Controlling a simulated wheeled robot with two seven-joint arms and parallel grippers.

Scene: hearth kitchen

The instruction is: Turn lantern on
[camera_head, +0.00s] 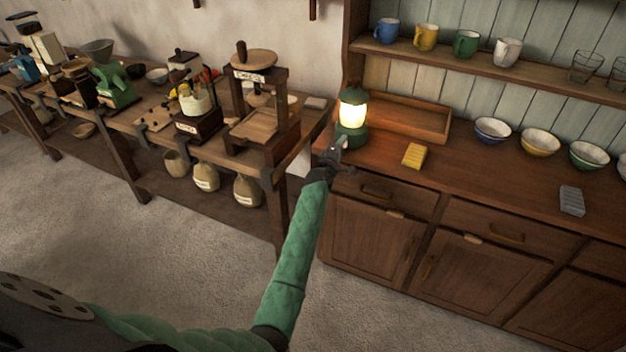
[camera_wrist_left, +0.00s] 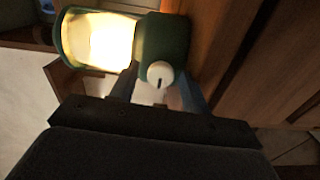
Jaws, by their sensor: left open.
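The green lantern (camera_head: 352,118) stands upright on the left end of the wooden cabinet top, and its glass glows bright yellow-white. In the left wrist view the lantern (camera_wrist_left: 163,40) appears on its side, with a round white knob (camera_wrist_left: 160,75) on its green base. My left gripper (camera_head: 335,152) is at the lantern's base on its front side. Its fingers (camera_wrist_left: 158,92) are open, one to each side of the knob. I cannot tell whether they touch it. My right gripper is not in view.
A yellow block (camera_head: 415,155) lies right of the lantern, in front of a wooden tray (camera_head: 405,118). Several bowls (camera_head: 540,142) and a grey block (camera_head: 571,200) are further right. Mugs (camera_head: 426,37) stand on the shelf above. A wooden press (camera_head: 262,100) stands on the bench to the left.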

